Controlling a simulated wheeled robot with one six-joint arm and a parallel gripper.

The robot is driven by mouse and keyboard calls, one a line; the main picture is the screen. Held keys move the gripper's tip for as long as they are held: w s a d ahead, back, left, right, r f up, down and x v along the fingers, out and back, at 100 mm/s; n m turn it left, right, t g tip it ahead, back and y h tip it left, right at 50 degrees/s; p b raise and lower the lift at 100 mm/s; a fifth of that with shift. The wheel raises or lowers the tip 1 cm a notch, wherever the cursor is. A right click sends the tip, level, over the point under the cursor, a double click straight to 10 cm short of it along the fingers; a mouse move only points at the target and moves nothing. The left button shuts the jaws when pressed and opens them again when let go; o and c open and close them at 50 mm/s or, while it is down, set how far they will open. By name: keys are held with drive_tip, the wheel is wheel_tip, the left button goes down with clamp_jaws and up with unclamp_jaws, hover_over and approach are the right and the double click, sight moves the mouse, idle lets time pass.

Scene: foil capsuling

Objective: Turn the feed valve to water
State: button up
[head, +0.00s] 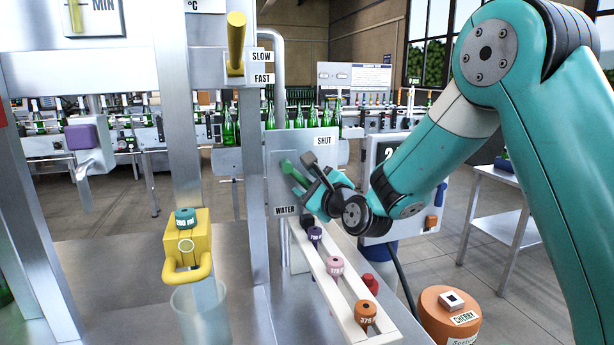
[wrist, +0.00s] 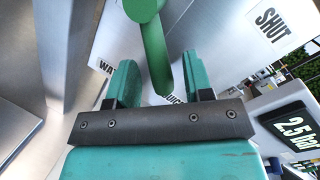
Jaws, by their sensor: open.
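The feed valve is a green lever (head: 290,168) on a grey metal panel (head: 283,148). In the wrist view the lever (wrist: 154,50) runs from its round hub at the top down between my fingers. It points to a partly hidden label (wrist: 173,99), of which only some letters show. The WATER label (head: 285,210) is at the panel's lower left, and the SHUT label (head: 323,141) is at its upper right. My gripper (head: 307,174) is open at the panel. In the wrist view its teal fingers (wrist: 158,80) stand on either side of the lever, with gaps visible.
A rack of small coloured stoppers (head: 335,267) lies below my gripper. An orange CHERRY container (head: 449,316) stands at lower right. A yellow clamp-like part (head: 186,243) is at left above a clear vessel (head: 201,310). Green bottles (head: 299,119) stand behind the panel.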

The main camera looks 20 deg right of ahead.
drive_tip(key=shift+w+a, duration=0.15)
drive_tip(key=shift+w, duration=0.3)
drive_tip(key=shift+c, duration=0.3)
clamp_jaws()
drive_tip(key=m+p, duration=0.1)
drive_tip(key=a+m+p, duration=0.1)
drive_tip(key=m, duration=0.1)
drive_tip(key=shift+a+f+t+p, duration=0.15)
drive_tip(key=shift+f+t+p, duration=0.15)
drive_tip(key=shift+t, duration=0.1)
drive_tip(key=shift+a+f+m+p, duration=0.25)
drive_tip(key=shift+f+m+p, duration=0.15)
drive_tip(key=shift+m, duration=0.5)
drive_tip(key=shift+o, duration=0.3)
unclamp_jaws()
drive_tip(key=shift+s, duration=0.15)
